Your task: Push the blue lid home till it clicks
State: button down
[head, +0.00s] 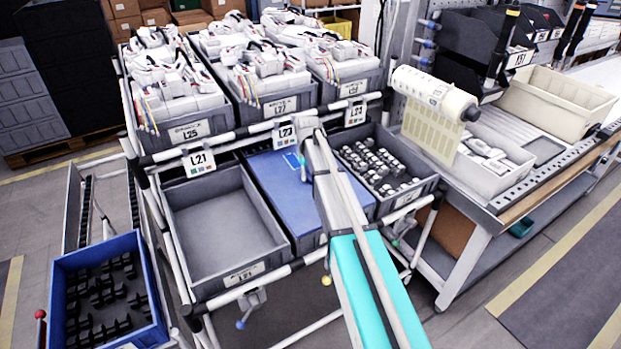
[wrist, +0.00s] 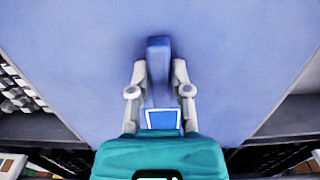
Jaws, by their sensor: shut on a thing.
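The blue lid (head: 272,190) lies over the middle grey bin of the lower rack row, between an empty bin and a bin of metal parts. My arm hides its right part in the head view. In the wrist view the lid (wrist: 75,60) fills most of the picture, with a raised blue handle (wrist: 158,48) in the middle. My gripper (wrist: 159,68) has one finger on each side of this handle and is shut on it. I cannot tell whether the lid sits flush on the bin all round.
The empty grey bin (head: 222,262) stands left of the lid. The bin of metal parts (head: 425,188) stands right. Filled bins (head: 272,108) sit on the upper row behind. A blue crate (head: 62,262) of black parts stands at lower left, a workbench (head: 476,212) at right.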

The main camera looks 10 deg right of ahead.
aim_at(308, 174)
jog(key=shift+w+r+p, duration=0.2)
jog(key=shift+r+p, duration=0.1)
jog(key=shift+p, duration=0.2)
jog(key=shift+r+p, duration=3.1)
jog(key=shift+s, duration=0.15)
